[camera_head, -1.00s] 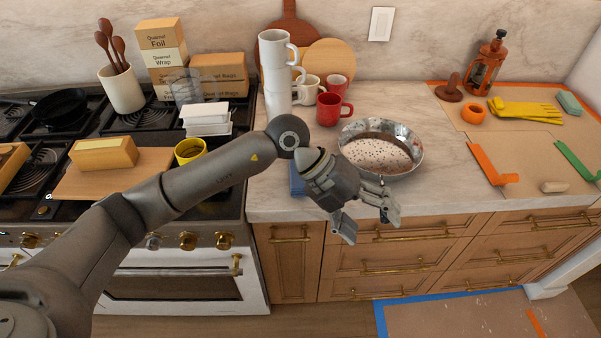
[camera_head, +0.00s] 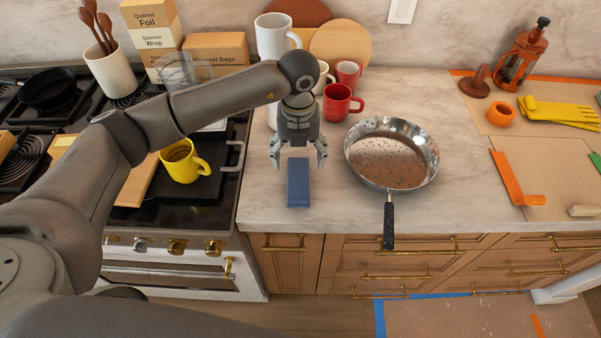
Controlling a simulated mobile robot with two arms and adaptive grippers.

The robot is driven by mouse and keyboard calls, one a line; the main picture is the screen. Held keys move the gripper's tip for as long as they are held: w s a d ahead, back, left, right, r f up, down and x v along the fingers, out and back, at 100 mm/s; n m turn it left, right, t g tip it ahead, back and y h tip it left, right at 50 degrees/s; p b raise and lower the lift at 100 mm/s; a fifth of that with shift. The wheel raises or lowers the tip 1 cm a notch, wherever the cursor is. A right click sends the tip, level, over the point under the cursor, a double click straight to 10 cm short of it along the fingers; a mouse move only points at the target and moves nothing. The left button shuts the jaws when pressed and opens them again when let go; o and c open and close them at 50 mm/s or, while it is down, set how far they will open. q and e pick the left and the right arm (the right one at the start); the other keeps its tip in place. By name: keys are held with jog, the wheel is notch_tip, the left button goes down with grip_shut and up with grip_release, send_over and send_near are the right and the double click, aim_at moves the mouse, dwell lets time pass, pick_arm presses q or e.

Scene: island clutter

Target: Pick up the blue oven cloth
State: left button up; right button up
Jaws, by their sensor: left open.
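The blue oven cloth (camera_head: 298,184) lies folded as a narrow rectangle on the marble countertop, close to its front edge. My left gripper (camera_head: 298,164) points down with its fingers spread, one to each side of the cloth's far end in the picture. It is open and holds nothing. I cannot tell how high the fingertips are above the counter. My right gripper is not in view.
A steel pan (camera_head: 391,152) stands right of the cloth, its black handle over the counter edge. Red mugs (camera_head: 340,102) and a white stack of cups (camera_head: 273,38) are behind my gripper. The stove with a yellow mug (camera_head: 184,164) is on the left.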

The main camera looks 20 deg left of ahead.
aim_at(298, 178)
pick_arm(q)
jog(key=shift+s+f, duration=0.3)
jog(key=shift+f, duration=0.6)
jog(key=shift+f+p, duration=0.3)
jog(key=shift+w+f+p, duration=0.1)
jog(key=shift+f+p, duration=0.2)
jog(key=shift+p, duration=0.05)
jog(key=f, duration=0.1)
jog(key=f+p, duration=0.2)
jog(key=shift+s+d+f, duration=0.1)
jog(key=shift+s+f, duration=0.05)
jog(key=shift+s, duration=0.1)
jog(key=shift+f, duration=0.65)
jog(key=shift+c, duration=0.9)
jog(key=c, duration=0.9)
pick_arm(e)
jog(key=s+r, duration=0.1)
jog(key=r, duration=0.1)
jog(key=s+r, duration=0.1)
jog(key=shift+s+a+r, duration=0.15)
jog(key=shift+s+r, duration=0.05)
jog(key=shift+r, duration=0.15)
